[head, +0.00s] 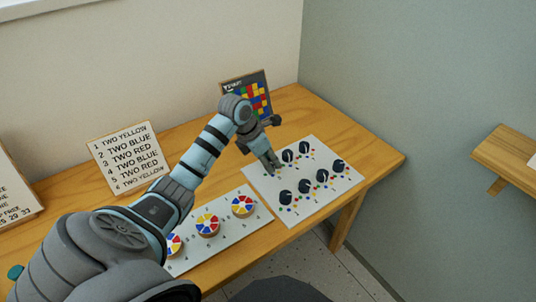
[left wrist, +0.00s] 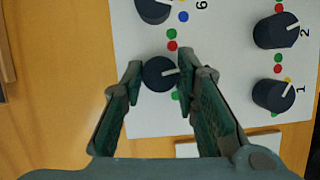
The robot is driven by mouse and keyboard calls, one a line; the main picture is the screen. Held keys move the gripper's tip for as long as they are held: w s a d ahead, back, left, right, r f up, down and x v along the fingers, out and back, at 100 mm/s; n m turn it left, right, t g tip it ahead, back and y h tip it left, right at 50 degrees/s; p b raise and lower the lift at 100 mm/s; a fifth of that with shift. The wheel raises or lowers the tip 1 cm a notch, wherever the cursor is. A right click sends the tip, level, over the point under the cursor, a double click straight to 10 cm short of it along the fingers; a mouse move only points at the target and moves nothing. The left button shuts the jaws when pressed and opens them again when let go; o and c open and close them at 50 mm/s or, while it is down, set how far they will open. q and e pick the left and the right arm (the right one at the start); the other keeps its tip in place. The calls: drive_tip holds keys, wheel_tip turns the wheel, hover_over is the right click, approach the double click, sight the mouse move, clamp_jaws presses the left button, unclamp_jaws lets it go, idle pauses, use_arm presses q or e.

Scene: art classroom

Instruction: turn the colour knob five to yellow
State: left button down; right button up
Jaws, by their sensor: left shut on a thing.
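The white knob panel (head: 258,183) lies on the table with several dark knobs, each ringed by small coloured dots. My left gripper (head: 271,164) reaches down to the panel's left back part. In the left wrist view its fingers stand on either side of a dark round knob (left wrist: 158,74) and are shut on it. This knob sits beside the one marked 6, so it looks like knob five; its own number is hidden. Its white pointer line faces right in that view, toward the right finger. A red dot and a green dot show near it; no yellow dot is visible there. My right gripper is out of view.
Neighbouring knobs marked 1 (left wrist: 272,95) and 2 (left wrist: 276,31) stand close by. A panel with coloured wheels (head: 242,206) lies to the left. A lettered card (head: 128,157) and a colour-grid board (head: 259,92) stand behind. The wooden table (head: 375,152) is clear at its right end.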

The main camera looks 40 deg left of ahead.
use_arm(q)
drive_tip(key=shift+r+n+y+p, duration=0.15)
drive_tip(key=shift+n+y+p, duration=0.25)
drive_tip(key=shift+n, duration=0.5)
drive_tip(key=shift+t, duration=0.3)
drive_tip(key=c, duration=1.2)
unclamp_jaws()
drive_tip(key=shift+c, duration=0.2)
drive_tip(key=v, duration=1.1)
drive_tip(key=shift+r, duration=0.4)
drive_tip(key=shift+s+a, duration=0.1)
